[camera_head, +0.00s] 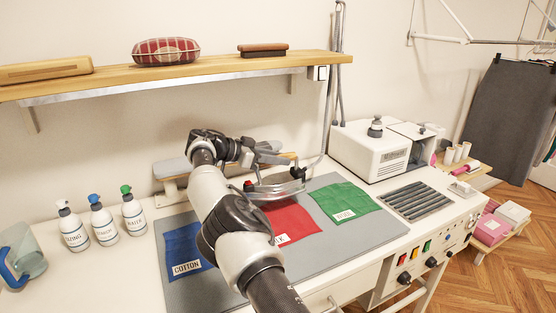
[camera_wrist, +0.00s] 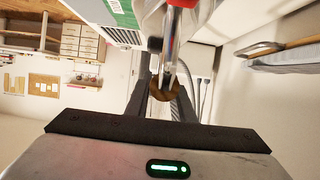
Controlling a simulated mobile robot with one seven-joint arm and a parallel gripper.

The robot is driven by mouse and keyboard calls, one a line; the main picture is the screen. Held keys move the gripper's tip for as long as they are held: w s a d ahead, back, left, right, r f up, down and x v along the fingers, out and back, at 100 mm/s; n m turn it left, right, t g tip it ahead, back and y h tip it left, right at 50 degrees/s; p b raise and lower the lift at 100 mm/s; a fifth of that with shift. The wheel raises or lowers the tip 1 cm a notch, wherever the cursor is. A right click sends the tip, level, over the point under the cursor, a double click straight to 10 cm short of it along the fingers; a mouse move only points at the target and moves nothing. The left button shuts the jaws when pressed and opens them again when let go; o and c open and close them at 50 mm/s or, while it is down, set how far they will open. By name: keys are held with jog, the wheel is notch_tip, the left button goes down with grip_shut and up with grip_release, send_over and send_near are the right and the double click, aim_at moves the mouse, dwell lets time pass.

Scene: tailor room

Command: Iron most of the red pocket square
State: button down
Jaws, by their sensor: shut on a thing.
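The red pocket square (camera_head: 295,218) lies on the grey mat (camera_head: 222,283), partly hidden behind my arm; its label is partly covered. The iron (camera_head: 280,191), with a grey metal body, is at the far edge of the red cloth. I cannot tell whether its sole touches the cloth. My gripper (camera_head: 284,157) is over the iron and shut on its handle. In the wrist view the brown handle (camera_wrist: 170,88) shows between the dark fingers of my gripper (camera_wrist: 165,78).
A blue cloth (camera_head: 184,245) labelled COTTON lies left and a green cloth (camera_head: 345,198) lies right of the red one. A white machine (camera_head: 375,152) and a slotted metal rest (camera_head: 417,200) are right. A shelf (camera_head: 190,72) hangs above.

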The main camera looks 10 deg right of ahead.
jog(key=shift+d+r, duration=0.1)
jog(key=shift+r, duration=0.25)
jog(key=shift+s+d+f+b, duration=0.1)
jog(key=shift+s+d+b, duration=0.15)
jog(key=shift+s+b, duration=0.2)
jog(key=s+d+f+b, duration=0.1)
jog(key=s+f, duration=0.2)
jog(key=s, duration=0.3)
jog(key=shift+d+f+b, duration=0.25)
jog(key=shift+f+b, duration=0.1)
jog(key=shift+f, duration=0.05)
jog(key=shift+f+b, duration=1.55)
jog(key=shift+f, duration=0.15)
jog(key=shift+s, duration=0.15)
jog(key=s+d+b, duration=0.2)
jog(key=s+b, duration=0.3)
jog(key=s, duration=0.1)
jog(key=shift+s+d+f, duration=0.15)
jog(key=shift+s, duration=0.25)
dwell(0.8)
dwell(0.4)
